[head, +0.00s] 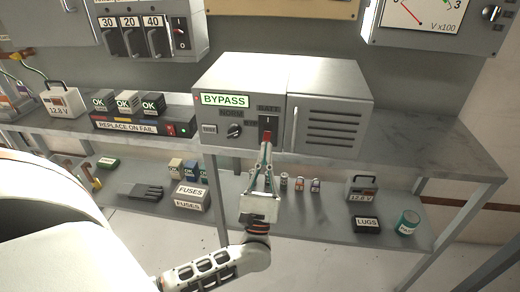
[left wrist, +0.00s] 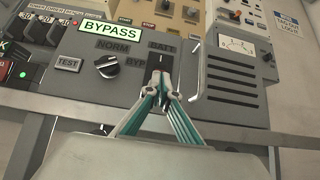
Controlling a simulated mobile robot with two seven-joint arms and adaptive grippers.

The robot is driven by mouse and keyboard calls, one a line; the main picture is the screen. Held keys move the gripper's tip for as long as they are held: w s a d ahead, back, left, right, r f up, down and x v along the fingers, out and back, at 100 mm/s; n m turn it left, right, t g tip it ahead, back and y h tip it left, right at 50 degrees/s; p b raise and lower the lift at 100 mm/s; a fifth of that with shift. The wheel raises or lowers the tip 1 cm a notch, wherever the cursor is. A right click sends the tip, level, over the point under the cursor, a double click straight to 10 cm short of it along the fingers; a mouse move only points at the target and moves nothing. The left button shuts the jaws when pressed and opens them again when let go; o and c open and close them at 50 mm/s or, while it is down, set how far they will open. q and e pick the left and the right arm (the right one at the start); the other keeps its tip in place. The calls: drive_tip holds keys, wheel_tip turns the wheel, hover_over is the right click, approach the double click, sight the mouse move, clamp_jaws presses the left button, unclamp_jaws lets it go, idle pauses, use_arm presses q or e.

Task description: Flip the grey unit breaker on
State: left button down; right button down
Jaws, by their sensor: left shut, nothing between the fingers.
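The grey unit (head: 240,88) stands on the upper shelf with a lit green BYPASS sign (head: 225,100). Its breaker (head: 268,124) is a dark upright switch at the right of its front panel, with a pale mark on top and red at its lower part. The breaker also shows in the left wrist view (left wrist: 161,58), partly hidden by the fingertips. My left gripper (head: 266,147) is shut and empty, its tips pointing up at the breaker's lower end. It fills the middle of the left wrist view (left wrist: 165,80). I cannot tell if it touches. My right gripper is not in view.
A round knob (head: 234,130) sits left of the breaker, and a louvred grille (head: 331,127) to its right. The shelf edge (head: 400,168) runs just below the unit.

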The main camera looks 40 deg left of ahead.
use_arm(q)
drive_tip(key=r+p, duration=0.1)
drive_tip(key=g+p, duration=0.1)
drive_tip(key=p, duration=0.1)
drive_tip(key=shift+s+r+g+h, duration=0.2)
drive_tip(key=shift+r+g+h, duration=0.1)
drive_tip(key=shift+r, duration=0.1)
drive_tip(key=g+p, duration=0.1)
drive_tip(key=p, duration=0.1)
drive_tip(key=g+h+p, duration=0.1)
drive_tip(key=p, duration=0.2)
drive_tip(key=shift+s+d, duration=0.2)
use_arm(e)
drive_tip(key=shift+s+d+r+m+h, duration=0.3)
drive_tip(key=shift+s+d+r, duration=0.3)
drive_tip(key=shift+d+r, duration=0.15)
